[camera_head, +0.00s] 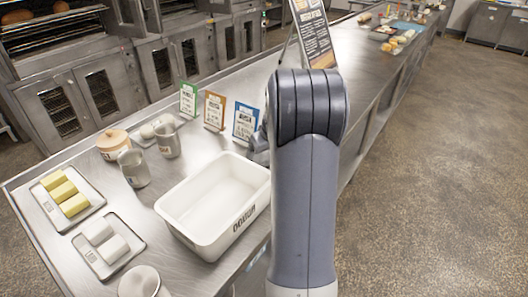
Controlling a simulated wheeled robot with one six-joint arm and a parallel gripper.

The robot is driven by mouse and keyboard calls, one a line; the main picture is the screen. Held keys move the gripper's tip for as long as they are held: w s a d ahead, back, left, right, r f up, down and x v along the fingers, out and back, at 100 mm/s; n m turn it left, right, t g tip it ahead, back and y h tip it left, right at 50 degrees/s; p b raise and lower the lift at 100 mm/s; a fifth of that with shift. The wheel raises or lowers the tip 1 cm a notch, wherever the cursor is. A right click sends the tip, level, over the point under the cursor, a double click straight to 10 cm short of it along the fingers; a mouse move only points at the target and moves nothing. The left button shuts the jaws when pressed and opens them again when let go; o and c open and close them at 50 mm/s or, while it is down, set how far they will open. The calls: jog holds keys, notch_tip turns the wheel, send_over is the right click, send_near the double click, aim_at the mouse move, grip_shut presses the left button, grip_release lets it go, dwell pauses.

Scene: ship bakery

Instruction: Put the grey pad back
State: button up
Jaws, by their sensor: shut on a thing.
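No grey pad can be made out in the head view. My own grey arm rises through the middle right of the picture and covers part of the counter (143,216). My gripper's fingers are hidden behind the arm; only a small grey part of the arm's far end shows beside the blue-framed sign. What the gripper holds cannot be seen.
A white tub (196,236) stands on the counter left of my arm. Left of it are a tray of yellow blocks (64,190), a tray of white blocks (98,232) and metal jugs (134,168). Small signs (214,110) stand behind. Floor (440,190) at right is clear.

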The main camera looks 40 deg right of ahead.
jog(key=shift+f, duration=0.25)
jog(key=o, duration=0.7)
jog(key=shift+r, duration=0.1)
jog(key=b+v, duration=0.1)
jog(key=v, duration=1.1)
